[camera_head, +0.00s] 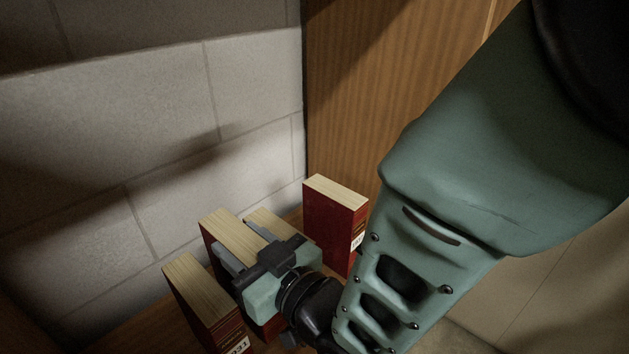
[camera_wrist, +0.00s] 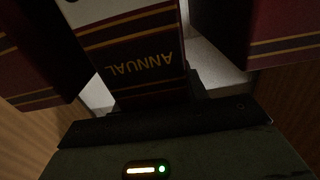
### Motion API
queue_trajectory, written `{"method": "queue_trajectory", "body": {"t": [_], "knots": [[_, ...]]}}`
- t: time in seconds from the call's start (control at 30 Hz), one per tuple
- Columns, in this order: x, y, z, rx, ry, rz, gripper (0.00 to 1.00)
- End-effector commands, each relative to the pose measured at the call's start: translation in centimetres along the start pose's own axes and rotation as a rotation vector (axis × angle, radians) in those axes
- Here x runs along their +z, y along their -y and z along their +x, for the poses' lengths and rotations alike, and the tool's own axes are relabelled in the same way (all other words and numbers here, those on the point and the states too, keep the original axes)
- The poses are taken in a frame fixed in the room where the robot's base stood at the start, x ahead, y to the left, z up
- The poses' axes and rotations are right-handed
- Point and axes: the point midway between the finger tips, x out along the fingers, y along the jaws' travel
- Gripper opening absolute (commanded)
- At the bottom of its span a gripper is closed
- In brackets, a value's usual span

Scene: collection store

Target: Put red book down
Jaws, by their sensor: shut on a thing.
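My gripper (camera_head: 243,246) is shut on a red book (camera_head: 234,236) with cream page edges on top. The book is upright in the row, with a finger on each side. In the wrist view its dark red spine (camera_wrist: 138,62) shows gold bands and the word "ANNUAL" upside down. The gripper and wrist hide its lower part in the head view, so I cannot tell whether its base touches the surface.
Red books stand close on both sides: one at front left (camera_head: 205,300), one just right of the fingers (camera_head: 270,221), and one farther right (camera_head: 336,222) by a wooden panel (camera_head: 375,95). A pale block wall (camera_head: 110,120) is behind. Side room is tight.

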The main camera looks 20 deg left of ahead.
Motion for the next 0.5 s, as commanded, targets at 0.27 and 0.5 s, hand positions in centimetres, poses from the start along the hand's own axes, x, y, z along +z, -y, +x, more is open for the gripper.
{"method": "queue_trajectory", "body": {"t": [0.27,0.5], "knots": [[1.6,0.0,0.0,0.0,-0.004,0.0,0.0],[3.7,0.0,0.1,0.0,-0.006,0.0,0.0]]}}
